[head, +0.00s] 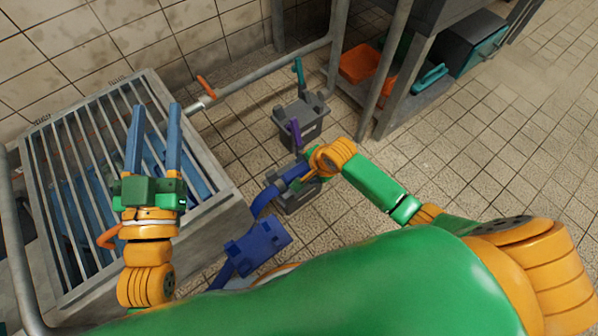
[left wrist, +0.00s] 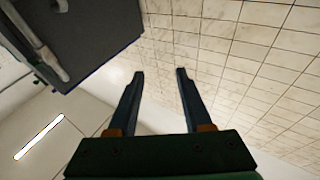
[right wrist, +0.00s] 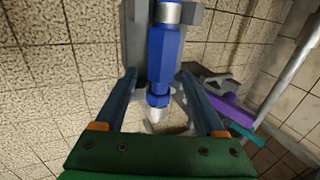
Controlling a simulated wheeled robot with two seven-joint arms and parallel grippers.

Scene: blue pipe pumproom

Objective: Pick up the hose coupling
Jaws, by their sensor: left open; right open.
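The hose coupling (right wrist: 163,52) is a blue faceted cylinder with silver metal at its ends. In the right wrist view it lies lengthwise over a grey support, its near end reaching between my fingers. My right gripper (right wrist: 159,75) is open, with one finger on each side of the coupling's near end and gaps beside it. In the head view the right hand is low near the grey bins and hides much of this spot. My left gripper (head: 155,108) is open and empty, its fingers raised over the metal grating; the left wrist view shows nothing between them.
The barred metal grating (head: 70,180) is at the left, with a pipe rail (head: 270,70) behind. A shelf with an orange tray (head: 358,63) is at the back. The tiled floor at the right is clear.

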